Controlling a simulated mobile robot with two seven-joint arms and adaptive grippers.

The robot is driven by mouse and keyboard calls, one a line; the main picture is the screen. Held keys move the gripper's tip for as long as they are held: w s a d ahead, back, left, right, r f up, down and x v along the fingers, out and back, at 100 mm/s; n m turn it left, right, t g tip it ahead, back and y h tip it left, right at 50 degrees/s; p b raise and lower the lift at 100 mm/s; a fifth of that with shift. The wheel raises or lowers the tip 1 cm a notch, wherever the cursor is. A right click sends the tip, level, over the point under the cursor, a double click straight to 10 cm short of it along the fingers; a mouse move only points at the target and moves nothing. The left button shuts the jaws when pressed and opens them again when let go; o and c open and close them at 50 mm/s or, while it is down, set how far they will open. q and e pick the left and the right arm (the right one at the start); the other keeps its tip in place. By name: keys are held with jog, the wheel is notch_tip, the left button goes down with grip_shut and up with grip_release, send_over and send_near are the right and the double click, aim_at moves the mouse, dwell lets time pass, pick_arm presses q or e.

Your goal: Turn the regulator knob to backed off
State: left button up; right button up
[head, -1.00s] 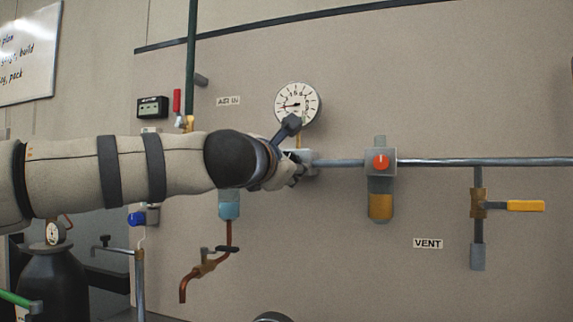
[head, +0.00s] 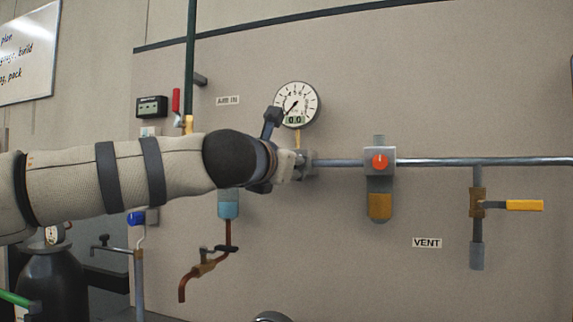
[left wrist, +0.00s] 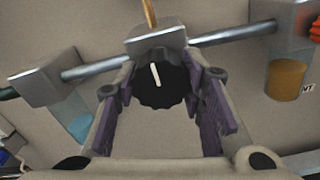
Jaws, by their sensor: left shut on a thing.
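The regulator knob (left wrist: 158,80) is black and ribbed, with a white pointer line, on a grey block (left wrist: 158,42) in the left wrist view. Its line stands almost upright in that view, its top slightly left. My left gripper (left wrist: 163,88) has its purple-padded fingers on both sides of the knob and is shut on it. In the head view my left gripper (head: 290,165) reaches the regulator from the left and hides the knob. The round gauge (head: 297,104) above has its needle at lower left and its display reads 0.0. My right gripper is out of view.
A pipe (head: 440,161) runs right along the wall panel to a unit with an orange-red knob (head: 380,161). Farther right is a yellow-handled valve (head: 525,205) near the VENT label (head: 427,243). A copper spout (head: 190,278) hangs below my arm.

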pick_arm(q)
jog(key=shift+r, duration=0.15)
jog(key=o, duration=1.1)
jog(key=shift+o, duration=0.2)
jog(key=v, duration=1.2)
